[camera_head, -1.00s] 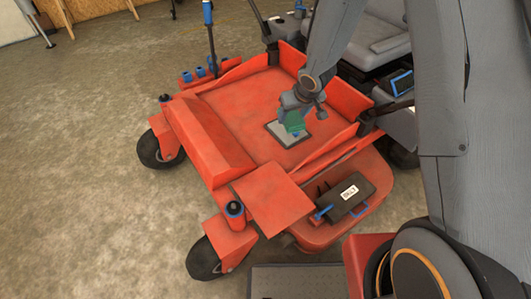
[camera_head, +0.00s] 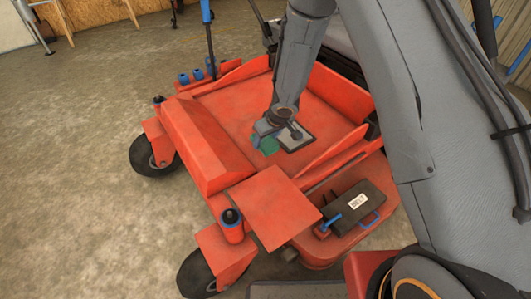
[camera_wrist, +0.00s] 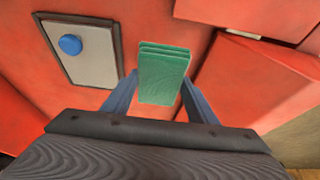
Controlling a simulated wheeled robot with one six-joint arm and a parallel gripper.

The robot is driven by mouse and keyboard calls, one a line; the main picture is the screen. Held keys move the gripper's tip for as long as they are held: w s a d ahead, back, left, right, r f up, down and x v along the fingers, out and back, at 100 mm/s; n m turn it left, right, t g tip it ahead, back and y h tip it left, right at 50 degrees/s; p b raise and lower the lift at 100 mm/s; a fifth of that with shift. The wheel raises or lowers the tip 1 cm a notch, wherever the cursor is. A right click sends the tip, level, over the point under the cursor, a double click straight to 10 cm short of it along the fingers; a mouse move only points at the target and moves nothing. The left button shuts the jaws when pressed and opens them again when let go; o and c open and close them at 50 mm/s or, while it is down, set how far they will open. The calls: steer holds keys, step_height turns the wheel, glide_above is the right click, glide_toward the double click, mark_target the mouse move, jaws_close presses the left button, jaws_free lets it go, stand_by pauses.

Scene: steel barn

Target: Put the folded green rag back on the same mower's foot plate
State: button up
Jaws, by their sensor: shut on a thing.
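The folded green rag (camera_wrist: 163,77) is held between the two fingers of my gripper (camera_wrist: 160,92) in the wrist view. It shows several stacked layers. In the head view the rag (camera_head: 267,145) sticks out below my gripper (camera_head: 262,137), partly hidden by it. The red mower's foot plate (camera_head: 232,112) lies under the rag. I cannot tell whether the rag touches the plate. A grey pad with a dark rim (camera_head: 298,137) lies on the plate to the right of the rag; in the wrist view the pad (camera_wrist: 95,70) is at left and bears a blue round knob (camera_wrist: 70,45).
A raised red ridge (camera_head: 205,140) runs along the plate's left side. A black box with a white label (camera_head: 355,200) sits on the deck at lower right. A blue-topped lever (camera_head: 207,25) stands at the back. The bare floor at left is clear.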

steer(key=shift+f+b, duration=1.65)
steer(key=shift+f, duration=0.85)
steer(key=shift+f, duration=0.15)
steer(key=o, duration=1)
steer(key=shift+r, duration=0.45)
steer(key=p+v, duration=0.5)
steer(key=v, duration=0.6)
steer(key=shift+r+p, duration=0.3)
steer(key=shift+p, duration=0.05)
